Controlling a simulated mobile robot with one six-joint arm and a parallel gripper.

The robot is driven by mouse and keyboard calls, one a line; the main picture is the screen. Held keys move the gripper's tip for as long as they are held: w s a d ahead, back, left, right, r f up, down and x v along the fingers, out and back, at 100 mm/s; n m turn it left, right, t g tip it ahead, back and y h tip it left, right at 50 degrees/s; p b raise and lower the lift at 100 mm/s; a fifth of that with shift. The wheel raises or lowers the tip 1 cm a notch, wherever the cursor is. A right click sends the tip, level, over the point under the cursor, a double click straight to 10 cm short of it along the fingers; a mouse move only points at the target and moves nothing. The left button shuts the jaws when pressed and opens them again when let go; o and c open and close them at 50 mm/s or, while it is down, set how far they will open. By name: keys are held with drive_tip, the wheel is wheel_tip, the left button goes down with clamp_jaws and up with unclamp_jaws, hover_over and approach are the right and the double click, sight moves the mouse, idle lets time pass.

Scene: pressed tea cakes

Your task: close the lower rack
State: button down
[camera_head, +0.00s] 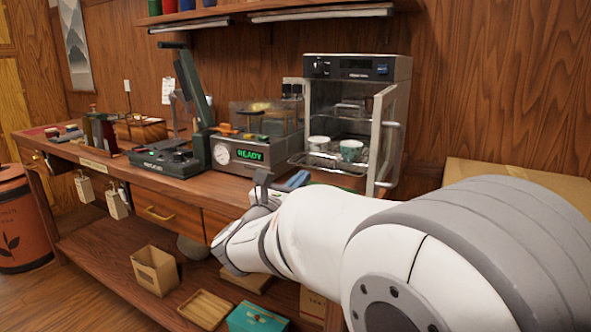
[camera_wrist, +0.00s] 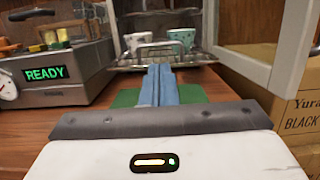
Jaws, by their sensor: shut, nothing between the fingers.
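The lower rack (camera_head: 318,165) is a wire rack pulled partly out of the small steel oven (camera_head: 358,68). In the wrist view the rack (camera_wrist: 165,62) lies straight ahead of my gripper, with a raised wire handle at its front. A white cup (camera_head: 319,143) and a teal-patterned cup (camera_head: 351,150) stand on it. The glass oven door (camera_head: 386,135) is swung open to the right. My gripper (camera_wrist: 158,72) is shut and empty, its blue fingers together in front of the rack. Its fingertips (camera_head: 298,179) appear apart from the rack, though the exact gap is unclear.
A grey appliance reading READY (camera_head: 249,155) stands left of the oven. A green mat (camera_wrist: 125,98) lies under the fingers. The open door (camera_wrist: 262,40) and a cardboard box (camera_wrist: 290,115) bound the right side. Counter (camera_wrist: 95,120) shows bare on the left.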

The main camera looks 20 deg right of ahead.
sight(316, 164)
drive_tip(key=b+x, duration=0.1)
drive_tip(key=x, duration=0.6)
drive_tip(key=shift+w+d, duration=0.15)
drive_tip(key=shift+d, duration=0.1)
